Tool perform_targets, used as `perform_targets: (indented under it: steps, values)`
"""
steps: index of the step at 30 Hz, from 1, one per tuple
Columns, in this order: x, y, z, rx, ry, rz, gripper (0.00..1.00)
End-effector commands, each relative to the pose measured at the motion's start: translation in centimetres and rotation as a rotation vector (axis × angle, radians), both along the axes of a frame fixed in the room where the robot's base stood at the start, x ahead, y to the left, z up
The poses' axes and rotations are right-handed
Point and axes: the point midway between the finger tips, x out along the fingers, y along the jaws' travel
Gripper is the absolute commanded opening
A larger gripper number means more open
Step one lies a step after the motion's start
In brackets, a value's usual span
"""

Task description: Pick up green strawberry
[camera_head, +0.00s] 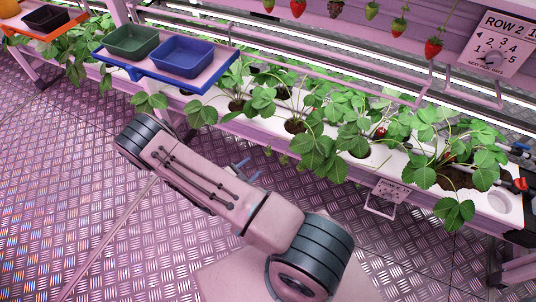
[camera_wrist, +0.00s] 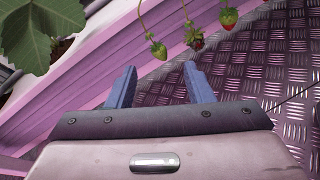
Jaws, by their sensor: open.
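A mostly green strawberry (camera_wrist: 158,50) hangs on a thin stem in the wrist view, ahead of the gap between my fingers. A darker reddish berry (camera_wrist: 196,40) hangs to its right. A part-red, part-green berry (camera_wrist: 228,18) hangs farther right. My gripper (camera_wrist: 160,82) has its two blue fingers spread apart with nothing between them. In the head view my gripper (camera_head: 247,170) is low in front of the planted trough, partly hidden by my arm. Another green strawberry (camera_head: 372,9) hangs on the upper rack, among several redder ones.
The white planting trough (camera_head: 335,147) carries leafy strawberry plants. A green tray (camera_head: 131,41) and a blue tray (camera_head: 183,56) stand on a blue-edged shelf. The metal floor (camera_head: 60,170) is clear at the left.

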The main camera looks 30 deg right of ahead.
Motion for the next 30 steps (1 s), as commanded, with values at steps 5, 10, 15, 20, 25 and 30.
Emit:
perform_targets:
  steps: [5,10,15,20,25,30]
  values:
    - [-0.1,0.2,-2.6,-0.020,0.028,0.078,0.47]
    - [1.0,-1.5,-3.6,-0.023,0.031,0.086,0.47]
    - [2.7,-4.3,-4.5,-0.022,0.031,0.086,0.47]
    - [3.9,-6.1,-5.1,-0.021,0.032,0.087,0.47]
    - [4.4,-6.8,-5.1,-0.022,0.032,0.087,0.47]
    - [5.4,-8.2,-5.3,-0.021,0.030,0.085,0.47]
